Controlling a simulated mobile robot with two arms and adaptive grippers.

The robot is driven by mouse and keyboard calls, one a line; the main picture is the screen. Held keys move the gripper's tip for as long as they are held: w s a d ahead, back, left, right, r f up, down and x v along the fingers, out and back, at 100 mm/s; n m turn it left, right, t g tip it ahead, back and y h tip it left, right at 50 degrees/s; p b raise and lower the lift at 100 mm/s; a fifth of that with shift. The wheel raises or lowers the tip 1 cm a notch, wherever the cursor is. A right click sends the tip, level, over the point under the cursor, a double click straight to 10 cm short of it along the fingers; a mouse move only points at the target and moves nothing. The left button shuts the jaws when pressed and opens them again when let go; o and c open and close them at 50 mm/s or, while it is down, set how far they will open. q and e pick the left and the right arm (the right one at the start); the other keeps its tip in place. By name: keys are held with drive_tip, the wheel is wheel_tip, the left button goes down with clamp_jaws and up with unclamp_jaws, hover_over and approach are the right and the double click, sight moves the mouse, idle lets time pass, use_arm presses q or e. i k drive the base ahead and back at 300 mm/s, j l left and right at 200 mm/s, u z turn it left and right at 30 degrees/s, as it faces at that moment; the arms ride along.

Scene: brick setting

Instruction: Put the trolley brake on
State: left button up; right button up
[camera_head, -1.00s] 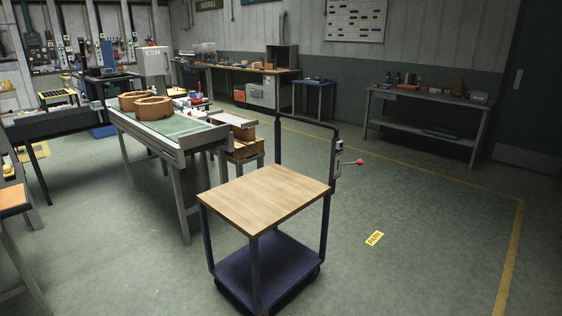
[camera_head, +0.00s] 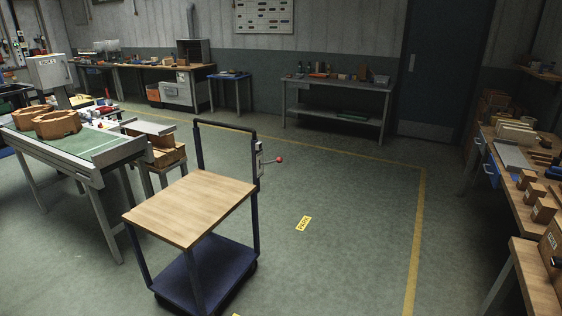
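The trolley (camera_head: 192,207) stands on the floor left of centre, with a wooden top, a blue lower shelf (camera_head: 208,268) and dark blue posts. Its push handle (camera_head: 225,126) rises at the far side. A small brake unit (camera_head: 260,160) is fixed to the right handle post. A lever with a red knob (camera_head: 279,159) sticks out from it to the right, roughly level. Neither of my grippers is in view.
A yellow floor label (camera_head: 303,223) lies right of the trolley, inside a yellow floor line (camera_head: 417,240). A conveyor table (camera_head: 88,150) with brick pieces stands close on the left. A workbench (camera_head: 510,185) runs along the right. Floor between trolley and right bench is clear.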

sight(279, 159)
drive_tip(key=i+j+z, duration=0.15)
drive_tip(key=z, duration=0.2)
drive_tip(key=i+j+z, duration=0.15)
drive_tip(key=z, duration=0.15)
drive_tip(key=i+j+z, duration=0.15)
drive_tip(key=z, duration=0.2)
